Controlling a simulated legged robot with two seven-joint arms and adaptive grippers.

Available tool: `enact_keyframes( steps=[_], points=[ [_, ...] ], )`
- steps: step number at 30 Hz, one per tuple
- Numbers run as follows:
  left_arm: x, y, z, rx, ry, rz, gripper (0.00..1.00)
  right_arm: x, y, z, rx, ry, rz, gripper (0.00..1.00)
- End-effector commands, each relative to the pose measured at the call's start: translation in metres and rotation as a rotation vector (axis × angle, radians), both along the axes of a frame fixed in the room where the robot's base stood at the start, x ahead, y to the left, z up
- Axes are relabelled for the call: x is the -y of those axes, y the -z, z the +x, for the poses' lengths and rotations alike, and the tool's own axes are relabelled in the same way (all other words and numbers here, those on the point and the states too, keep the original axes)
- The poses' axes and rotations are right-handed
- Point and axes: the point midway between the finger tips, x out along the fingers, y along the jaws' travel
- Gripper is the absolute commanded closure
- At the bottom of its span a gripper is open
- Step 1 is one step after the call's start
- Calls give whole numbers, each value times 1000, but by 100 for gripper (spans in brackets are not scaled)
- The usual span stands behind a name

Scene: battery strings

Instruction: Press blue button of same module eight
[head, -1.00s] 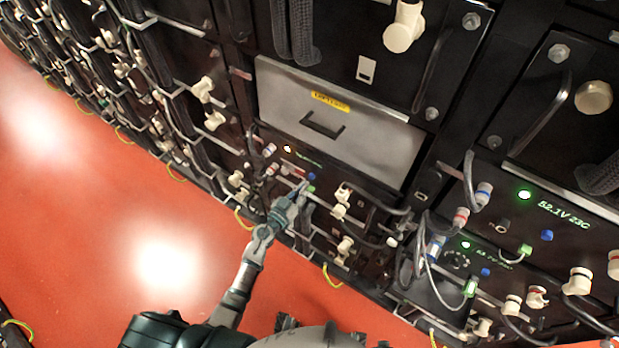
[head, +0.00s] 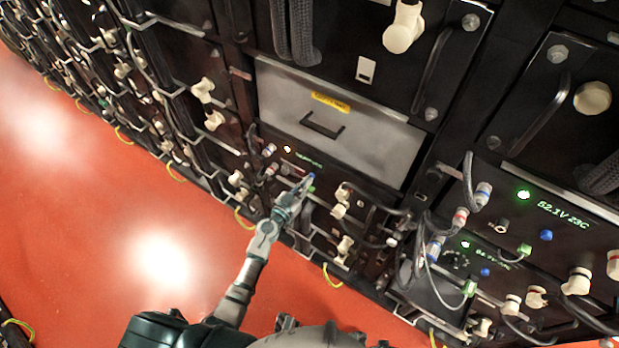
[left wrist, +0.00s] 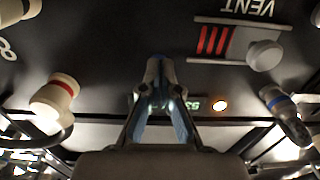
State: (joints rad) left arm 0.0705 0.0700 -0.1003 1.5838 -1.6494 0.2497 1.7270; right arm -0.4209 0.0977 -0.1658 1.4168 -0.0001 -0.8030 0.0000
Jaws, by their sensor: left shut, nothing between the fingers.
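In the head view my left gripper (head: 305,186) is shut and empty, its tips at a small blue button (head: 311,176) on a dark module panel (head: 270,138) below the grey drawer. The tips overlap the button in the picture; I cannot tell whether they touch it. The panel has a lit lamp (head: 287,149) and green text too small to read. In the left wrist view the closed fingers (left wrist: 158,72) are in front of the panel, which shows an upside-down "VENT" label (left wrist: 246,8), an amber lamp (left wrist: 220,104) and partly hidden green digits. My right gripper is not in view.
A grey drawer (head: 350,130) with a black handle is above the panel. Cream and red-banded connectors and cables surround it, including a red-banded one (left wrist: 55,97) near the fingers. Another module with a blue button (head: 546,235) is at right. Red floor (head: 90,200) is open at left.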

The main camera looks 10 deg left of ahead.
Motion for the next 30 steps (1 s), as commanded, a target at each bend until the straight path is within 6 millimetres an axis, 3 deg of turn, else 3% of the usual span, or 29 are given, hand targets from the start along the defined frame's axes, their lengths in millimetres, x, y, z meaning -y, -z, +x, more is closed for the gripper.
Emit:
enact_keyframes(
  steps=[14,30],
  points=[
    [3,0,6,0,1,-1,100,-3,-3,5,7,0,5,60],
    [-13,0,-36,-1,1,0,100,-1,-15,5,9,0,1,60]
  ],
)
